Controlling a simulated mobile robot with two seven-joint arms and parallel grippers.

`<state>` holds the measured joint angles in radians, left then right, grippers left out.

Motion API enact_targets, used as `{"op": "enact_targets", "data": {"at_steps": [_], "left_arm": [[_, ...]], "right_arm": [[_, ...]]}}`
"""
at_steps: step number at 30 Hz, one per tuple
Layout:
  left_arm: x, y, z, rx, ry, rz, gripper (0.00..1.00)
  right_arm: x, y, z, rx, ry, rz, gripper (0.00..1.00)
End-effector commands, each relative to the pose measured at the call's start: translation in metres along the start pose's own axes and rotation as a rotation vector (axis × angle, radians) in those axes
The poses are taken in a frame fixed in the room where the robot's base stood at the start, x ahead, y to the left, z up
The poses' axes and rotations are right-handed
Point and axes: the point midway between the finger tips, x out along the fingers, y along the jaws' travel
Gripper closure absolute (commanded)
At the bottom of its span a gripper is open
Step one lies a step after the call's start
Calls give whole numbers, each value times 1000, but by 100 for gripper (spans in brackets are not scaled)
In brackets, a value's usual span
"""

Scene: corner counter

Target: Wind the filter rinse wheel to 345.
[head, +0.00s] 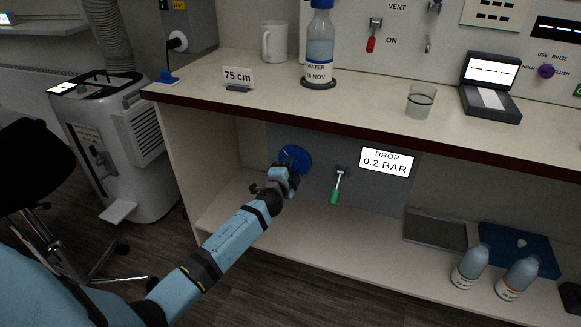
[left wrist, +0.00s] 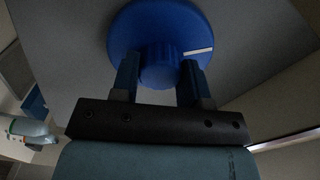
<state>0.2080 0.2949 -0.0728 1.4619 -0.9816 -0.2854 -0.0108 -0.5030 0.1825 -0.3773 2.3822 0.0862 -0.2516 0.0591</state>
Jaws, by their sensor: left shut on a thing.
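The blue wheel (head: 296,157) is mounted on the grey panel under the counter. In the left wrist view the wheel (left wrist: 185,22) is a round disc with a central knob (left wrist: 160,68) and a white pointer mark on its right side. My left gripper (head: 287,172) reaches in below the counter top, in front of the wheel. In the left wrist view my left gripper (left wrist: 160,80) has one finger on each side of the knob and is shut on it. No numbers show around the wheel. My right gripper is not in view.
A green-handled lever (head: 335,191) and a sign reading "DROP 0.2 BAR" (head: 387,161) are right of the wheel. The counter's dark front edge (head: 330,137) runs above my arm. Bottles (head: 470,268) stand on the lower shelf at right.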

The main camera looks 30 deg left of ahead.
Motion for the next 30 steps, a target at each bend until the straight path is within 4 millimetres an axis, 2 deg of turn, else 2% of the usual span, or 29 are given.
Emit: {"op": "enact_targets", "data": {"at_steps": [12,29,30], "left_arm": [[-1,2,1,187,-1,3,82],[-1,2,1,212,0,3,82],[-1,2,1,212,0,3,49]], "right_arm": [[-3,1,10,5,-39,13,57],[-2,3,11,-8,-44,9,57],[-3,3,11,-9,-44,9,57]]}}
